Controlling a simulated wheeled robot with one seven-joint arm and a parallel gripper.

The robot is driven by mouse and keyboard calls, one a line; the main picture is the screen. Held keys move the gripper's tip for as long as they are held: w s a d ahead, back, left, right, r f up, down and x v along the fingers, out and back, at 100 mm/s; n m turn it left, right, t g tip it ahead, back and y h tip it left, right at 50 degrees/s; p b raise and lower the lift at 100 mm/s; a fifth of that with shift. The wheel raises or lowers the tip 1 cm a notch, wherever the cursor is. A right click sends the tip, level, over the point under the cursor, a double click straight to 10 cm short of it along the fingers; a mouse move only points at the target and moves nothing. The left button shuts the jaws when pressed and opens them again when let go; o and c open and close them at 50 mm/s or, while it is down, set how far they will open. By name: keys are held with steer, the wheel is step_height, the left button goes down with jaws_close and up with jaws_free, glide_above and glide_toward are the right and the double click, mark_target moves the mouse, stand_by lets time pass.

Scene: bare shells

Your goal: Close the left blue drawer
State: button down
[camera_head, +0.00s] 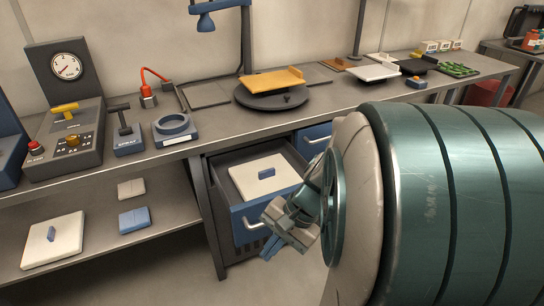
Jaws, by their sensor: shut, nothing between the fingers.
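The left blue drawer (239,211) is pulled out below the workbench. Its blue front has a pale bar handle, and a white lidded panel with a small blue grip (262,180) lies inside. My gripper (272,247) is shut and empty, pointing down to the left. It appears at the right part of the drawer's front and covers that part of it from view. I cannot tell whether it touches the front. A second blue drawer (316,133) to the right looks closed, partly hidden by my arm.
The workbench top (215,125) carries a gauge box (66,68), a round turntable with a yellow tray (272,82) and several small items. A lower shelf (120,215) at left holds white and blue pieces. My large teal arm fills the right side.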

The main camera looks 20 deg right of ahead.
steer(key=w+d+f+m+t+y+b, duration=0.1)
steer(key=w+d+f+m+t+b, duration=0.25)
steer(key=d+f+m+t, duration=0.35)
steer(key=w+d+f+m+t+b, duration=0.25)
steer(key=d+m+t+b, duration=0.3)
steer(key=d+m, duration=0.45)
steer(key=s+d+f+m+t+h+b, duration=0.1)
steer(key=s+d+f+m+t+h, duration=0.1)
steer(key=d+m+h, duration=0.3)
steer(key=s+d+f+m+t+h+b, duration=0.2)
steer(key=d+m+t, duration=0.1)
steer(key=d, duration=0.4)
steer(key=w+a+b, duration=0.1)
steer(key=w+b, duration=0.1)
steer(key=w, duration=1.1)
steer(key=shift+r, duration=0.3)
steer(key=shift+w, duration=0.15)
